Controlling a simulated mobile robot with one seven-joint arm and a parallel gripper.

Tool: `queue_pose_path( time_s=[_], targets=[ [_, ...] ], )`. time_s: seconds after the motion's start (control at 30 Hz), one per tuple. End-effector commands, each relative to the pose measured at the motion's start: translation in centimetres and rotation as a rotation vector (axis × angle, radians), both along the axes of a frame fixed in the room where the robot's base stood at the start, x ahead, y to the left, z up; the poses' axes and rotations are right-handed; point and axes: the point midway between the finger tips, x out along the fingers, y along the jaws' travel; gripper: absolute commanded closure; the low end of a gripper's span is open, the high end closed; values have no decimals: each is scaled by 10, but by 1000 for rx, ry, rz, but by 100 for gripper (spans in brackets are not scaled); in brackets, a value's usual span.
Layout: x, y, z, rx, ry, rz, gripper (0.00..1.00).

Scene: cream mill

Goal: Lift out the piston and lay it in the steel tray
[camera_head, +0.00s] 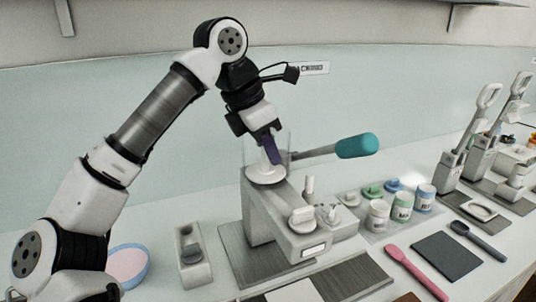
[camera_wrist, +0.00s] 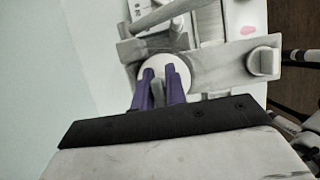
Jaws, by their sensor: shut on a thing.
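The cream mill (camera_head: 262,205) stands on the counter with a clear cylinder (camera_head: 252,150) on top. The white piston (camera_head: 266,170) shows in and below the fingers at the cylinder. My gripper (camera_head: 272,150) points down there with purple fingers, shut on the piston. In the wrist view, my gripper (camera_wrist: 161,75) reaches over the piston's round white face (camera_wrist: 179,70). I cannot tell how deep the piston sits in the cylinder. A flat grey metal piece (camera_head: 350,277) lies at the front; I cannot tell whether it is the steel tray.
A teal-handled lever (camera_head: 357,146) sticks out right of the cylinder. Several small jars (camera_head: 403,206), a pink spatula (camera_head: 415,270) and a dark mat (camera_head: 446,256) lie to the right. A blue-rimmed bowl (camera_head: 128,266) stands at left, beside a white holder (camera_head: 193,254).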

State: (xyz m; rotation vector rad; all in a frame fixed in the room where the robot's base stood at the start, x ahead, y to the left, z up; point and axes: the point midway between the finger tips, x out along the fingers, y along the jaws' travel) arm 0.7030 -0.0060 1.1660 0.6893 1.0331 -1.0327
Motion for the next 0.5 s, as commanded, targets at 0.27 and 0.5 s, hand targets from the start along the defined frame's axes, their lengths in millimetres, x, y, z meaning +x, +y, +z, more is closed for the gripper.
queue_pose_path(
  time_s=[0.27,0.5],
  targets=[
    [0,-1,31,0,-3,0,100],
    [0,-1,79,0,-3,1,100]
  ],
)
